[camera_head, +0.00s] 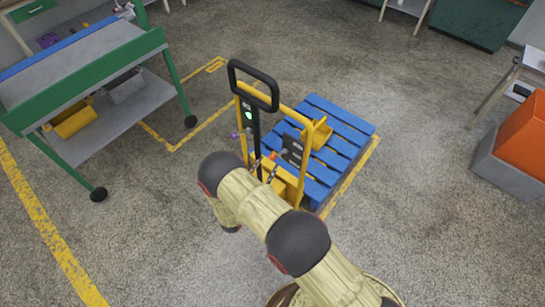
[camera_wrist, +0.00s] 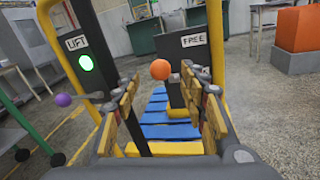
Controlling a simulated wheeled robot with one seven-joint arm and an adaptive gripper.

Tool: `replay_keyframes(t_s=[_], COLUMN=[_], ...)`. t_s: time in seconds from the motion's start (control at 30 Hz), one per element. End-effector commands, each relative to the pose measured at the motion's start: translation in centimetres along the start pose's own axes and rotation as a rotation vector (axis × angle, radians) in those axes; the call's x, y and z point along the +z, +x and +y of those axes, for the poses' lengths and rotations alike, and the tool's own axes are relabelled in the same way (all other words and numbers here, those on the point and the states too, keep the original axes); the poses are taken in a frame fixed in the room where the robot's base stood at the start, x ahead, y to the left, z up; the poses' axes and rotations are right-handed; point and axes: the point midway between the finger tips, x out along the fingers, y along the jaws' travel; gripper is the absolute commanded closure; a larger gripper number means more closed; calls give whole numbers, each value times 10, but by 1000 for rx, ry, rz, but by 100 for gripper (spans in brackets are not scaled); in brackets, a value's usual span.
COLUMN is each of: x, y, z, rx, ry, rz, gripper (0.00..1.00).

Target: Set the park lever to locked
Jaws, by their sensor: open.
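A yellow pallet truck (camera_head: 242,125) with a black loop handle stands in front of the blue pallet. An orange ball knob (camera_wrist: 160,69) shows in the wrist view, beside a dark panel (camera_wrist: 186,62) whose label reads FREE. Which lever is the park lever is not marked, but the orange knob is nearest this label. My gripper (camera_wrist: 163,88) is open, its tan-padded fingers to either side of the knob in the picture. The knob appears just beyond the fingertips, and I see no contact. In the head view my arm hides most of the gripper.
A purple knob (camera_wrist: 63,99) sits at left, near a LIFT label and a lit green lamp (camera_wrist: 86,62). The truck's yellow uprights flank my gripper. A blue pallet (camera_head: 340,125) lies behind. A green-framed workbench (camera_head: 90,70) stands left; open floor lies right.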

Motion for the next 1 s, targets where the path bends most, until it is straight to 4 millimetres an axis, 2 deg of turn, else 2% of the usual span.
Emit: replay_keyframes(t_s=[0.2, 0.4, 0.73, 1.0], x=[-1, 0, 0, 0], y=[35, 54, 57, 57], z=[-2, -1, -1, -1], rx=[-4, -2, -2, -2], ry=[0, 0, 0, 0], rz=[-1, 0, 0, 0], gripper=[57, 57, 57, 73])
